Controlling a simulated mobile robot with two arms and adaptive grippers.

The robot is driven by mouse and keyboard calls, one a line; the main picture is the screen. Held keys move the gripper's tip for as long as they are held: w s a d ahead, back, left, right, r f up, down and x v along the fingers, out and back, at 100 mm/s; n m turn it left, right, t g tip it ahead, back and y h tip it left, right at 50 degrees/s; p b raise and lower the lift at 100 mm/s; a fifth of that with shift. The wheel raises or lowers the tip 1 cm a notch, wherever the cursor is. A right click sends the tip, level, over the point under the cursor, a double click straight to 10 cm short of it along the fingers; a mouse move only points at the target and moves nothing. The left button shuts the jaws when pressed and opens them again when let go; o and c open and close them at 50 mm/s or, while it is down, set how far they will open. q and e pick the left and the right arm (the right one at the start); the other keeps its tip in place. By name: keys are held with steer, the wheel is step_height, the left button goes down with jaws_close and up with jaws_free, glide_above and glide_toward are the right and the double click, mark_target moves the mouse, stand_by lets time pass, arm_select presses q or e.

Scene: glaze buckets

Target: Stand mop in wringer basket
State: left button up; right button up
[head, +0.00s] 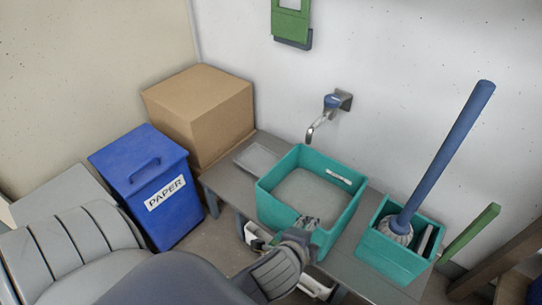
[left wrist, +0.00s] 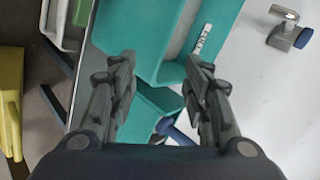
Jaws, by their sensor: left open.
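The mop has a blue handle (head: 447,150) and a pale grey head (head: 396,230). It stands tilted, its head in the smaller teal wringer basket (head: 392,262) and its handle leaning up to the right. In the left wrist view, part of the basket (left wrist: 150,103) and a short blue piece of handle (left wrist: 180,134) show beyond my fingers. My left gripper (head: 308,222) is at the front wall of the larger teal bucket (head: 283,212), left of the mop. Its fingers (left wrist: 160,62) are open with nothing between them; contact with the bucket cannot be told. My right gripper is out of view.
The buckets stand on a grey bench (head: 228,190) under a wall tap (head: 330,108). A green lever (head: 472,232) rises right of the basket. A blue paper bin (head: 150,190) and a cardboard box (head: 200,115) stand left. White containers (head: 318,285) sit below the bench.

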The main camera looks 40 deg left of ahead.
arm_select(q)
steer(key=s+a+f+n+g+h, duration=0.1)
steer(key=s+n+g, duration=0.4)
steer(key=s+n, duration=0.6)
steer(key=shift+s+a+f+n+h, duration=0.4)
steer(key=shift+s+f+h, duration=0.2)
steer(key=shift+s+f, duration=0.25)
steer(key=shift+w+f, duration=0.15)
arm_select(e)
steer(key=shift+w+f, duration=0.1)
